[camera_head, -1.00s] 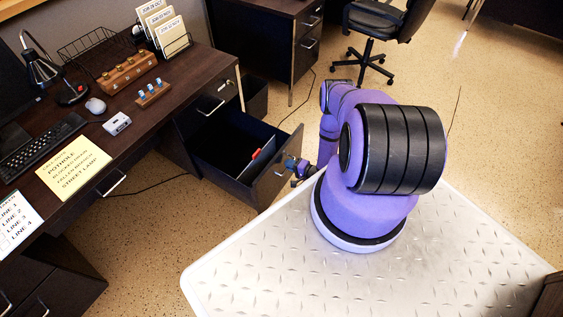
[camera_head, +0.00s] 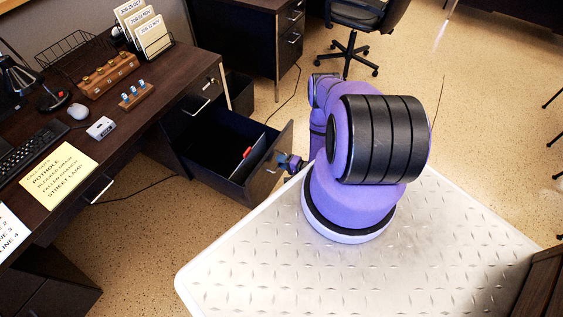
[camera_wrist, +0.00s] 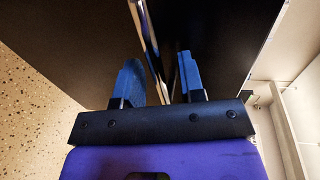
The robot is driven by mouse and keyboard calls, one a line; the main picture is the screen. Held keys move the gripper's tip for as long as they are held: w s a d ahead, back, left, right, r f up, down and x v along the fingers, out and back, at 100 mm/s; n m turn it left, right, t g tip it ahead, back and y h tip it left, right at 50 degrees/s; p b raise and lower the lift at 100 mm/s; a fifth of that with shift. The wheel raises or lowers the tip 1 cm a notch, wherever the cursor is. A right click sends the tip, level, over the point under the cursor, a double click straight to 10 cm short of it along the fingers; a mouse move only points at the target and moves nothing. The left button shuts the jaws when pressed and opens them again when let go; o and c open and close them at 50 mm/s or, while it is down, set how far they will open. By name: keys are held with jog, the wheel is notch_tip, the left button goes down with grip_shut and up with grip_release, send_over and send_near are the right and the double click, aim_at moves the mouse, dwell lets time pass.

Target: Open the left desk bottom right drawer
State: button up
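The bottom right drawer (camera_head: 222,172) of the left desk (camera_head: 150,118) stands pulled well out in the head view, its inside visible with a red-tabbed divider. My gripper (camera_head: 289,163) is at the outer face of the drawer front. In the wrist view, my gripper (camera_wrist: 161,82) has its two blue fingers apart, one on each side of the drawer's silver handle (camera_wrist: 147,38). Dark space shows between the handle and the right finger. Whether the left finger touches the handle is unclear.
The closed upper drawer's handle (camera_head: 197,107) is above the open drawer. A dark bin (camera_head: 240,92) stands behind it. A second desk (camera_head: 250,40) and an office chair (camera_head: 355,25) are at the back. Speckled floor (camera_head: 150,235) is clear left of my base.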

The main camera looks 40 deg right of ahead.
jog(key=v, duration=1)
jog(key=shift+s, duration=0.3)
jog(key=shift+d, duration=0.1)
